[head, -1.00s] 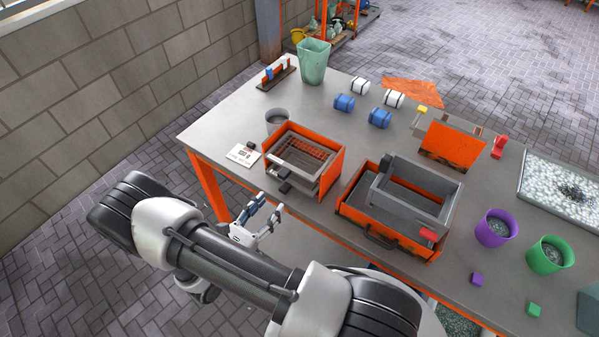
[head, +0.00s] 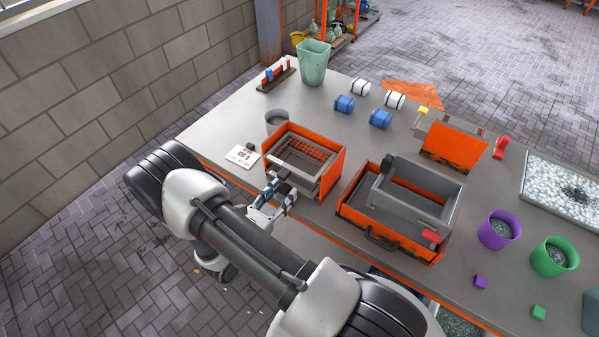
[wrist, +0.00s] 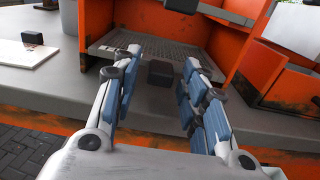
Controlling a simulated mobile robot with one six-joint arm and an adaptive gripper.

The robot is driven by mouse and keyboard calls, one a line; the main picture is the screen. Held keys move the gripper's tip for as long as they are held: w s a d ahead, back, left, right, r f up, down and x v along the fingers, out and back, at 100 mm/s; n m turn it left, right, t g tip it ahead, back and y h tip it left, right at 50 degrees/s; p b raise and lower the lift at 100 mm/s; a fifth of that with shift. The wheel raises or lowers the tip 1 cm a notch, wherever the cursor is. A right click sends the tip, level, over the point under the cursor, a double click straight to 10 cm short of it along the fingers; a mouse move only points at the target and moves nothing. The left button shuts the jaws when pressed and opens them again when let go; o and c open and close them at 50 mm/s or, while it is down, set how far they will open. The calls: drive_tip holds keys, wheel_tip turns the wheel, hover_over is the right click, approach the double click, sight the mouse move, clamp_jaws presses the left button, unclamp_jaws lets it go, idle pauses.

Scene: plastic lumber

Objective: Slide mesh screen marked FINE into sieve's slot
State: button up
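A grey mesh screen (wrist: 150,52) lies flat in the low opening of an orange-sided box (head: 330,172), with a small dark block (wrist: 160,73) at its near edge. My gripper (wrist: 160,63) is open, its fingers on either side of that block with gaps visible. In the head view my gripper (head: 277,190) is at the near side of the orange-sided box. A grey frame (head: 383,202) with an open top stands on an orange tray (head: 402,249) to the right. I cannot tell which part is the sieve's slot, and no FINE marking is readable.
A white card (head: 241,156) with a dark block (wrist: 32,38) lies left of the box. A grey cup (head: 276,121) stands behind it. Purple (head: 497,230) and green (head: 553,257) buckets stand right. The table edge runs just below my gripper.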

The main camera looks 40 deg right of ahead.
clamp_jaws()
drive_tip(key=shift+r, duration=0.1)
idle(0.4)
